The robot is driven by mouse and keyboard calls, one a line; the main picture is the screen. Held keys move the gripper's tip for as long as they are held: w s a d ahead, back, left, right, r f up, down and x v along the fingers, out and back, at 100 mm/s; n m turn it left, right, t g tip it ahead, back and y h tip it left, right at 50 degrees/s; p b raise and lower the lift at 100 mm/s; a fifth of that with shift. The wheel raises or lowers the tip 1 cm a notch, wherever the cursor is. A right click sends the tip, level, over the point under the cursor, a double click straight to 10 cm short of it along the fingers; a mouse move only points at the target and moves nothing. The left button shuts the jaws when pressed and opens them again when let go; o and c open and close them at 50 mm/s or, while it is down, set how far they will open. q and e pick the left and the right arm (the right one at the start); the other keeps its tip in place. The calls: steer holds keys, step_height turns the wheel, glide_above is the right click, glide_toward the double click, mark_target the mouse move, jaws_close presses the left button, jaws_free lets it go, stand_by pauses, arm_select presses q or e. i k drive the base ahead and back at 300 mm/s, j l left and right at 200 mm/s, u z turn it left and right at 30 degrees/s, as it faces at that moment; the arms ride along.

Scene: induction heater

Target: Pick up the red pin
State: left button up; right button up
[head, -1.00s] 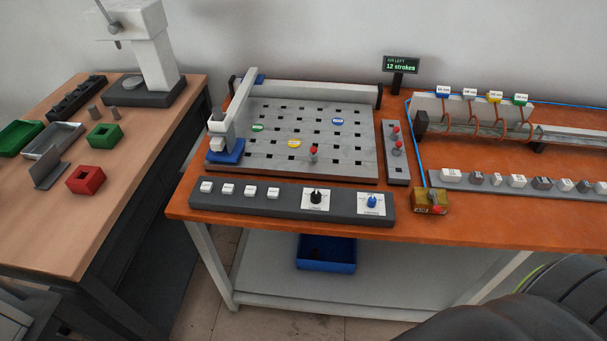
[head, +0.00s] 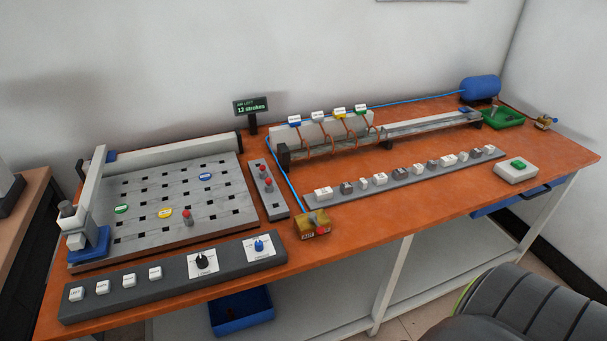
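Three red-topped pins show in the head view. One red pin (head: 187,216) stands upright on the grey perforated plate (head: 135,224), near its front edge and right of a yellow disc (head: 165,213). Two more, a rear red pin (head: 263,172) and a front red pin (head: 270,184), stand in a narrow grey holder (head: 278,209) right of the plate. Neither of my grippers is in view.
A white gantry arm (head: 93,190) stands along the plate's left side. A grey panel (head: 130,297) with buttons and two knobs lies in front. A brass box (head: 312,226) sits right of the holder. A grey button strip (head: 400,178) and coils are further right.

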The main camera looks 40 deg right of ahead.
mark_target(268, 188)
steer(key=z, duration=0.95)
steer(key=i+l+u, duration=0.1)
steer(key=l, duration=0.25)
steer(key=i+l, duration=0.1)
steer(key=l, duration=0.25)
steer(key=i+l+u, duration=0.15)
steer(key=l, duration=0.2)
steer(key=k+j, duration=0.05)
